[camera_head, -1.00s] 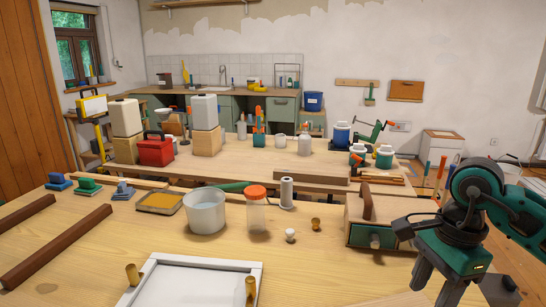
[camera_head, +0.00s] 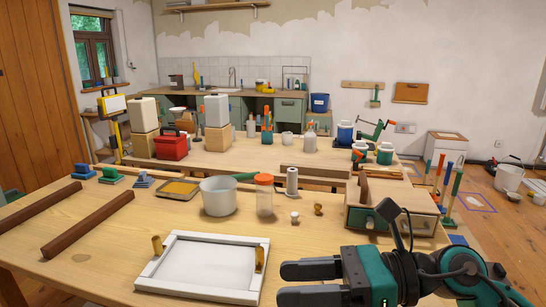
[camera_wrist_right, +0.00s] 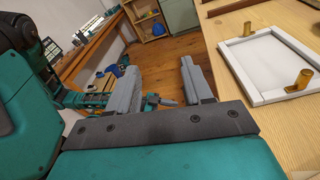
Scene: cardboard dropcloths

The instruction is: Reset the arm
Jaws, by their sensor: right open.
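My right gripper (camera_head: 296,283) is in the lower right of the head view, its fingers pointing left at the near side of the workbench (camera_head: 110,262). Its two grey fingers are apart with nothing between them. In the right wrist view the open fingers (camera_wrist_right: 160,88) show with floor beyond them. A white frame with two brass knobs (camera_head: 168,281) lies on the bench to the left of the fingertips; it also shows at the right of the right wrist view (camera_wrist_right: 229,52). My left gripper is in neither view.
A wooden box with a green drawer (camera_head: 361,219) stands behind my right arm. A white bucket (camera_head: 218,197) and an orange-lidded jar (camera_head: 264,198) stand mid-bench. Two dark brown bars (camera_head: 88,225) lie at left.

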